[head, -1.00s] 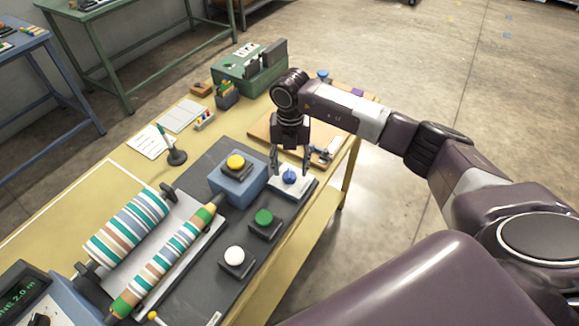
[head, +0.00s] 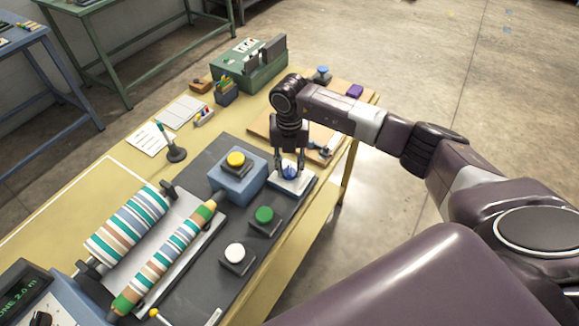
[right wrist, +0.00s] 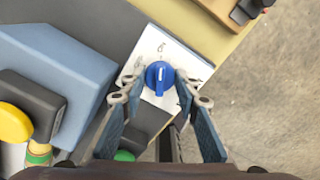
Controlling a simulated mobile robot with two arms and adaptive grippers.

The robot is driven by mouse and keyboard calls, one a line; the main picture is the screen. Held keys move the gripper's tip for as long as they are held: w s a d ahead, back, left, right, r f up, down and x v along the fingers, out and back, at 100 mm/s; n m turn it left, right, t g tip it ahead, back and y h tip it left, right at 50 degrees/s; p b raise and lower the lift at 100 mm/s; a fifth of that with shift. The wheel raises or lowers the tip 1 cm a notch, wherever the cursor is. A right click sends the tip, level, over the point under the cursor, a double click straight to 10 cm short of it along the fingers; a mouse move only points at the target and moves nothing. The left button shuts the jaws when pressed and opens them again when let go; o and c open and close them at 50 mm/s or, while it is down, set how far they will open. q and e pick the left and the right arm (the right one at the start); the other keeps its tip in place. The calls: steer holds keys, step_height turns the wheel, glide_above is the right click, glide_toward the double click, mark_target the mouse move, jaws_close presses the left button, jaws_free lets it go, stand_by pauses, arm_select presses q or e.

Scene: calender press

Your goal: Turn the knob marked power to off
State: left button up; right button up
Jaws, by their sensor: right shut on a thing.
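The blue knob (head: 290,173) sits on a white plate (head: 301,185) near the table's right edge. In the right wrist view the knob (right wrist: 159,78) has a raised grip bar with a white line, lying roughly up-down in the picture. Small dark marks show on the white plate (right wrist: 190,67); I cannot read any word there. My right gripper (head: 288,169) points down over the knob, its fingers on either side, shut on it. The fingers partly hide the knob in the head view. My left gripper is not in view.
A blue box with a yellow button (head: 236,160), a green button (head: 264,215) and a white button (head: 235,253) stand close by on the dark base. The striped rollers (head: 165,262) lie at left. A wooden board (head: 262,124) lies behind my gripper.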

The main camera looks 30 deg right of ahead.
steer(key=shift+f+n+b, duration=0.1)
steer(key=shift+n+b, duration=0.9)
steer(key=n+b, duration=0.2)
steer(key=shift+n, duration=0.3)
steer(key=n+b, duration=0.3)
steer(key=n, duration=0.1)
steer(key=shift+b, duration=0.4)
steer(key=shift+n+b, duration=1)
steer(key=shift+n, duration=0.6)
steer(key=shift+r, duration=0.2)
steer(key=o, duration=1.2)
steer(key=shift+c, duration=0.2)
